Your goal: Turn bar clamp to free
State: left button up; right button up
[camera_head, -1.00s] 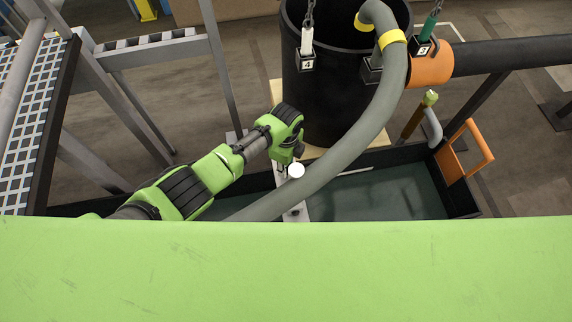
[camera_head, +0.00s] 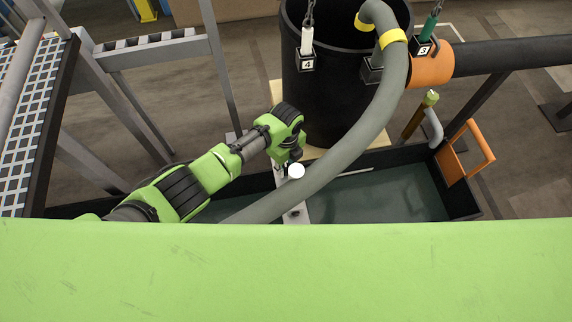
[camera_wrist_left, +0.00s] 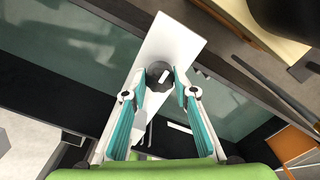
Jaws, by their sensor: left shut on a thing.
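The bar clamp shows in the left wrist view as a dark round knob (camera_wrist_left: 158,71) with a white stripe across it. It sits on a pale flat bar (camera_wrist_left: 178,42) that lies across the dark trough; the bar also shows in the head view (camera_head: 296,213). My left gripper (camera_wrist_left: 160,84) has its two teal-padded fingers on either side of the knob and is shut on it. In the head view, my left gripper (camera_head: 281,170) points down at the bar, partly hidden by its wrist. The knob itself cannot be made out there. My right gripper is not in view.
A grey hose (camera_head: 352,143) curves close beside my left wrist and over the bar. A white round thing (camera_head: 296,171) is right by the gripper. A black tank (camera_head: 330,100) stands behind. The trough (camera_head: 400,195) has an orange frame (camera_head: 468,151) at its right end.

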aim_at(286, 167)
pick_arm(q)
jog(key=o, duration=1.1)
jog(key=shift+c, duration=0.2)
notch_tip(286, 167, up, 12)
